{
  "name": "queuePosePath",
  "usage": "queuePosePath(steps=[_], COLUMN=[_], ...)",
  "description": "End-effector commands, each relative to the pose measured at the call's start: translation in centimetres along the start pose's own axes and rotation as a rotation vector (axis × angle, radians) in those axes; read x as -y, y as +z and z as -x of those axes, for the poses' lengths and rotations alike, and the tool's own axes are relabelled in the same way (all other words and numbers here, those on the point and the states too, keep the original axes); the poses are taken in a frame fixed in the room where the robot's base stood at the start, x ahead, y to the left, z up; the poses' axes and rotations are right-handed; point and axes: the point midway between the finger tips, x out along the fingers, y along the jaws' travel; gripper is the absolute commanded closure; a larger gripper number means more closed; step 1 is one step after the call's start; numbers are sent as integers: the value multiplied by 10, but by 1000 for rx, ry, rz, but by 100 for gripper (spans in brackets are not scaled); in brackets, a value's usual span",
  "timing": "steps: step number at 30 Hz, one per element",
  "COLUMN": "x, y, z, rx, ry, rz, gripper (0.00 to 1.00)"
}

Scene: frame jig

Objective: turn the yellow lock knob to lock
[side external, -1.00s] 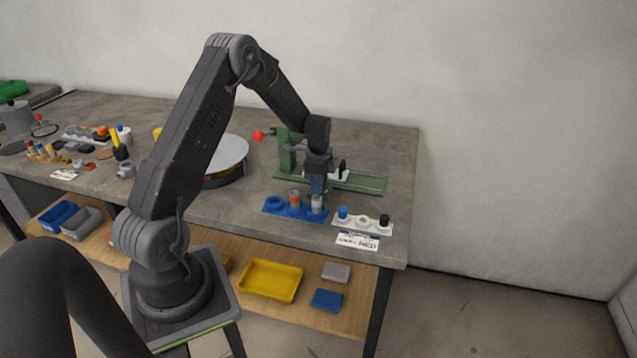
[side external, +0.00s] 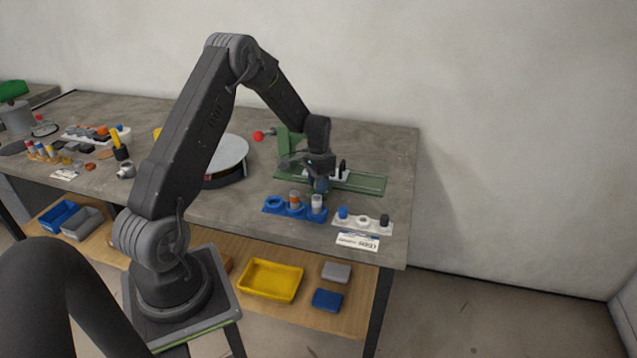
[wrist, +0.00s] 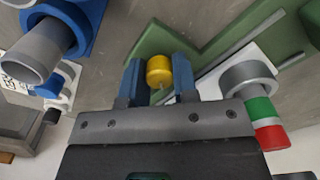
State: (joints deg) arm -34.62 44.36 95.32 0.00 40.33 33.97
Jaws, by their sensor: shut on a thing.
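The yellow lock knob (wrist: 160,71) shows in the wrist view as a short yellow cylinder between the two blue fingers of my gripper (wrist: 159,82). My gripper is shut on it. In the side view my gripper (side external: 319,187) is at the green jig (side external: 362,184), and the knob is hidden there behind my wrist and fingers. The green jig also shows in the wrist view (wrist: 205,25). I cannot tell from these frames which way the knob is set.
A blue holder (side external: 283,209) with grey and orange pieces stands in front of the jig. A white holder (side external: 352,221) with blue and black pieces is to its right. A red ball handle (side external: 258,136) sticks out left of the jig. A round turntable (side external: 228,157) stands further left.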

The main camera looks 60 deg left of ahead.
Motion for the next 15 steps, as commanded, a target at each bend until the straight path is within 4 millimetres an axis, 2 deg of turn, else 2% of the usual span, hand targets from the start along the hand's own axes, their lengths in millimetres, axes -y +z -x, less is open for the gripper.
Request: queuePosePath(steps=[15], x=[0], y=[-1], z=[0], rx=[-2], ry=[0], rz=[477], gripper=[96])
